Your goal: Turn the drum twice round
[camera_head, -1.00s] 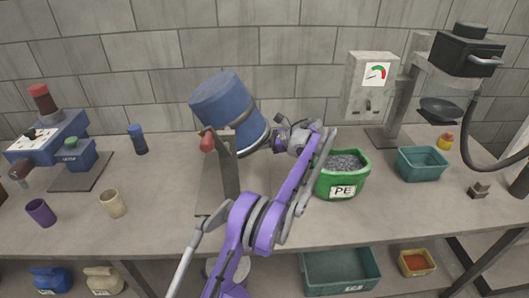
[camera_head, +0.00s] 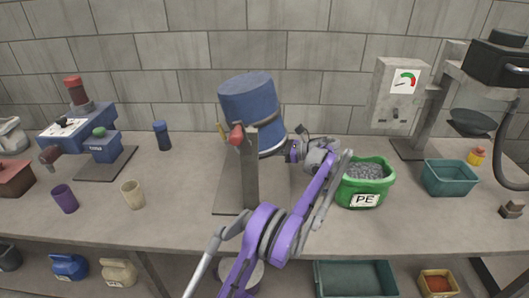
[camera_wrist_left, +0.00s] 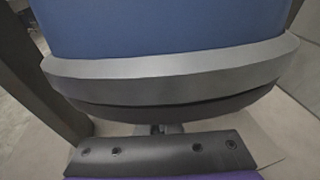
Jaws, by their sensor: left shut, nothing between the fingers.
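The blue drum (camera_head: 250,102) hangs on a grey post (camera_head: 249,180) on the bench, tilted slightly, its upper end leaning left. A pale band circles its lower part. A red knob (camera_head: 237,135) and a small yellow piece (camera_head: 221,131) show at the post's top. My left gripper (camera_head: 290,151) is shut and empty at the drum's lower right side; I cannot tell whether it touches. In the left wrist view the drum (camera_wrist_left: 165,25) fills the top, its grey band (camera_wrist_left: 170,75) close ahead, hiding most of the fingers. My right gripper is not in view.
A green PE tub (camera_head: 364,196) of grey pellets stands close right of my left forearm. A teal bin (camera_head: 448,178) and a gauge box (camera_head: 397,95) are further right. Cups (camera_head: 133,195) and a blue machine (camera_head: 80,130) stand left.

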